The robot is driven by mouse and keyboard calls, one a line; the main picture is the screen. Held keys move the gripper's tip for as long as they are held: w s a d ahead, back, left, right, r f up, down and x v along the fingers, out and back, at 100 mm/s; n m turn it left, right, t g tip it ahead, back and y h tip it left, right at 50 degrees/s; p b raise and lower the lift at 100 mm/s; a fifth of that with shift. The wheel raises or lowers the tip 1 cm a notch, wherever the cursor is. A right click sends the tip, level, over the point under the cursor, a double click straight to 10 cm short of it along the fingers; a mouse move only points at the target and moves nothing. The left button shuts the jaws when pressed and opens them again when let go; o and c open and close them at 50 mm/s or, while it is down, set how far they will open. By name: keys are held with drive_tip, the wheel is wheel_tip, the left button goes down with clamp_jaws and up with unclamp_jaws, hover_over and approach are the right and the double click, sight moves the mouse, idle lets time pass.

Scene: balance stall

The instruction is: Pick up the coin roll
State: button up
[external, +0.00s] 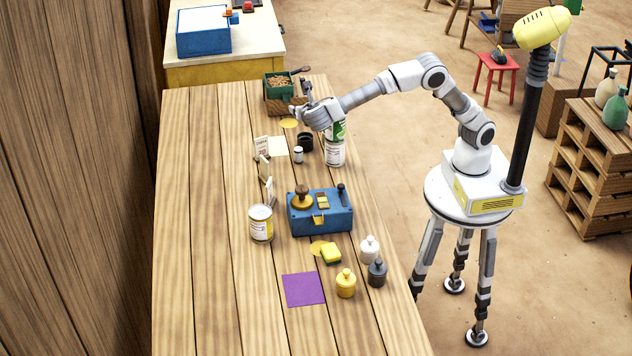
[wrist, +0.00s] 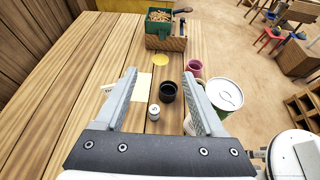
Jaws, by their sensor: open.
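A small white cylinder with a dark-marked top, which looks like the coin roll (external: 299,155), stands upright on the wooden table. It also shows in the wrist view (wrist: 154,112), between and below the fingers, close to the black cup. My gripper (external: 300,105) is above the table, toward its far end from the coin roll. In the wrist view my gripper (wrist: 160,82) has its two fingers wide apart, with nothing held. The coin roll is apart from both fingers.
A black cup (wrist: 168,92) is beside the coin roll; a tall green-and-white can (external: 336,155) and a pink cup (wrist: 194,68) are to the right. A green box of small pieces (wrist: 158,27) stands at the far end. A blue box (external: 322,222) stands nearer the camera.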

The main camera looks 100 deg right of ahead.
drive_tip(key=b, duration=0.3)
approach(299, 153)
drive_tip(key=shift+n, duration=0.3)
drive_tip(key=x, duration=0.5)
drive_tip(key=shift+f, duration=0.1)
drive_tip(key=x, duration=0.5)
drive_tip(key=shift+b, duration=0.3)
clamp_jaws()
